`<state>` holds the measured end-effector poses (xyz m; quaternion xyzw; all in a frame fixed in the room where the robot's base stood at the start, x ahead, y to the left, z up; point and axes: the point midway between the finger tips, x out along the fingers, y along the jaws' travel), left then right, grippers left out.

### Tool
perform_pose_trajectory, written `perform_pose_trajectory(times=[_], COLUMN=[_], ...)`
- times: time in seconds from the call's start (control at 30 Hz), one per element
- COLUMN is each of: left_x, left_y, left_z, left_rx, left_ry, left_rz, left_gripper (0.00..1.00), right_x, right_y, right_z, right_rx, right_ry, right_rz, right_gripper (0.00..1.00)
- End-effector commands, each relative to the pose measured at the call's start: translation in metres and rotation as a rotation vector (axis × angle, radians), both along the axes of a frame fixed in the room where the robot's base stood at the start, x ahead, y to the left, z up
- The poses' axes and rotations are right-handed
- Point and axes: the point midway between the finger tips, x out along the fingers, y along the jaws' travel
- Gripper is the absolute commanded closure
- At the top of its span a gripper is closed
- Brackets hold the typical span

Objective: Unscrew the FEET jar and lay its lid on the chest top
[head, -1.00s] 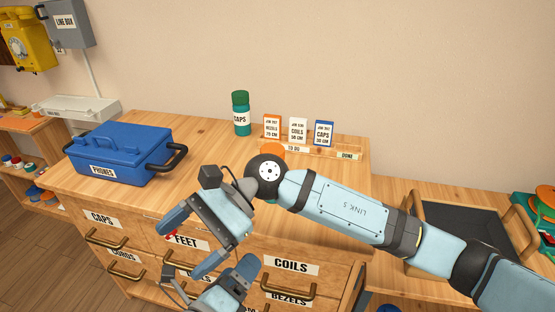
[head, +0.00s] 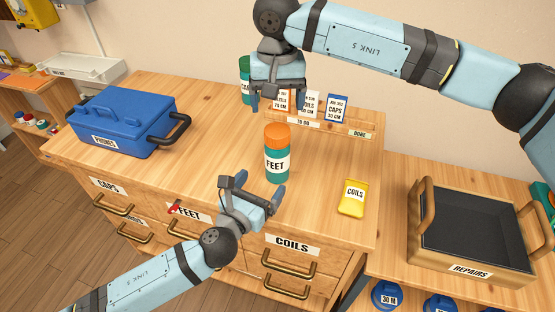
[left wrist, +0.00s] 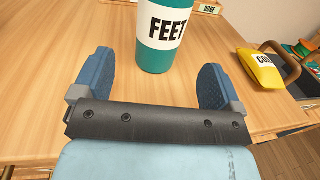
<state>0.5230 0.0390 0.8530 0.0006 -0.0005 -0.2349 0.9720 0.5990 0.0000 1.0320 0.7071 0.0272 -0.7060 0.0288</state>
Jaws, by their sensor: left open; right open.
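The FEET jar (head: 277,165) is a green cylinder with a white label, upright on the chest top (head: 215,140). Its orange lid (head: 277,136) is on it. My left gripper (head: 262,193) is open just in front of the jar, low over the front edge. In the left wrist view the jar (left wrist: 160,50) stands beyond and between the two blue fingers (left wrist: 155,80), apart from them. My right gripper (head: 278,103) is open above and behind the jar, its fingers pointing down, with nothing in it.
A green CAPS jar (head: 245,75) and a card rack (head: 320,124) stand at the back. A blue PHONES box (head: 122,120) is at the left. A yellow COILS packet (head: 353,197) lies right of the jar. A REPAIRS tray (head: 478,270) is on the lower right surface.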

Motion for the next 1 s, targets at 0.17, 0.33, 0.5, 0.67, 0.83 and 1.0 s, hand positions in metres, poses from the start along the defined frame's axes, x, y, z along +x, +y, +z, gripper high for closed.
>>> perform_pose_trajectory(times=[0.17, 0.33, 0.5, 0.67, 0.83, 1.0], left_x=[0.033, 0.057, 0.071, 0.076, 0.076, 0.076], left_y=[-0.017, -0.03, -0.037, -0.039, -0.039, -0.039], left_z=[0.001, 0.001, 0.0, 0.0, 0.0, 0.0], left_rx=[-0.001, -0.003, -0.002, -0.002, -0.002, -0.002], left_ry=[0.0, 0.001, 0.001, 0.001, 0.002, 0.002], left_rz=[0.001, 0.001, 0.0, -0.001, -0.001, 0.0], left_gripper=[0.09, 0.09, 0.09, 0.09, 0.09, 0.36], right_x=[0.0, 0.0, 0.0, 0.0, 0.0, 0.0], right_y=[0.0, 0.0, 0.0, 0.0, 0.0, 0.0], right_z=[0.0, 0.0, 0.0, 0.0, 0.0, 0.0], right_rx=[0.001, 0.002, 0.002, 0.002, 0.002, 0.002], right_ry=[0.001, 0.001, 0.001, 0.001, 0.001, 0.001], right_rz=[0.0, 0.0, -0.001, -0.001, -0.001, -0.001], right_gripper=[0.19, 0.19, 0.19, 0.19, 0.19, 0.19])
